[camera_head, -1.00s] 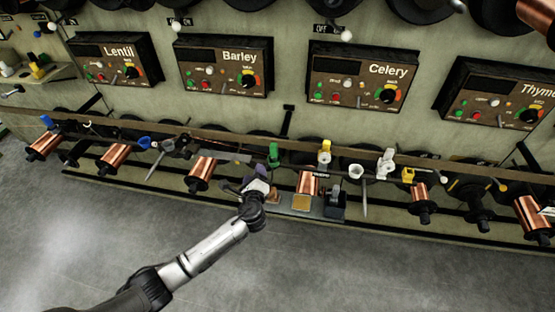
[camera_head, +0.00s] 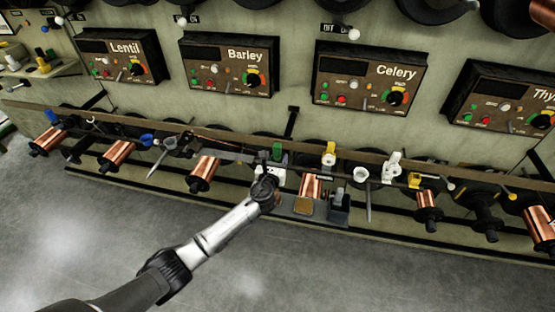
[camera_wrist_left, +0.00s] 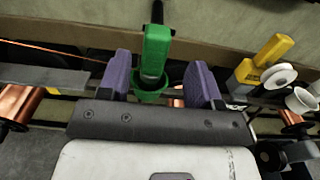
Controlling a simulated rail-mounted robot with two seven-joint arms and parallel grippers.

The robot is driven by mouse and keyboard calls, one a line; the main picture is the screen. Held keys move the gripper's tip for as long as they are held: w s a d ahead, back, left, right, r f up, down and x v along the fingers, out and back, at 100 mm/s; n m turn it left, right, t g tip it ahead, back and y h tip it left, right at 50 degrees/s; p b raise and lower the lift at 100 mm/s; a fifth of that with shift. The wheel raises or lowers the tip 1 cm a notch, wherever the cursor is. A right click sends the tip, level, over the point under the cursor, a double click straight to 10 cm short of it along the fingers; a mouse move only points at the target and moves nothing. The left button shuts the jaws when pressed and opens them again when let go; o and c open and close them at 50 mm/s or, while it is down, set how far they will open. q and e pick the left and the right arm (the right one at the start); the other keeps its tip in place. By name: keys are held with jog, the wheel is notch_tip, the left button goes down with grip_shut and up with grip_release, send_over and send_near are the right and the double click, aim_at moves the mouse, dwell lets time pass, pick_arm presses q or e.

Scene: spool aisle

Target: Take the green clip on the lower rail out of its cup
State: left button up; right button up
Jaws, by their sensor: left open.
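The green clip (camera_head: 277,151) stands on the lower rail near the middle of the head view. In the left wrist view the clip (camera_wrist_left: 156,48) is upright, and its lower end sits in a green cup (camera_wrist_left: 150,96). My left gripper (camera_head: 271,167) is at the clip from the front. In the left wrist view its two purple fingers (camera_wrist_left: 160,78) are open, one on each side of the clip and cup, with a gap on both sides. My gripper hides the cup in the head view. My right gripper is not in view.
A yellow clip (camera_head: 328,152) and a white cup (camera_head: 361,173) are to the right on the rail. Copper spools (camera_head: 205,172) hang on both sides, and a small grey tray (camera_head: 307,208) is at the lower right. The floor in front is clear.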

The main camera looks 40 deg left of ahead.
aim_at(278, 145)
pick_arm(q)
jog(key=shift+w+a, duration=0.4)
jog(key=shift+w, duration=0.2)
jog(key=b+x, duration=0.3)
jog(key=shift+w+a, duration=0.3)
jog(key=shift+a, duration=0.05)
jog(key=shift+w+a+r+b, duration=0.15)
jog(key=shift+w+a+b, duration=0.2)
jog(key=shift+w, duration=0.25)
jog(key=shift+d, duration=0.1)
jog(key=shift+c, duration=0.4)
jog(key=c, duration=1)
jog(key=shift+o, duration=0.2)
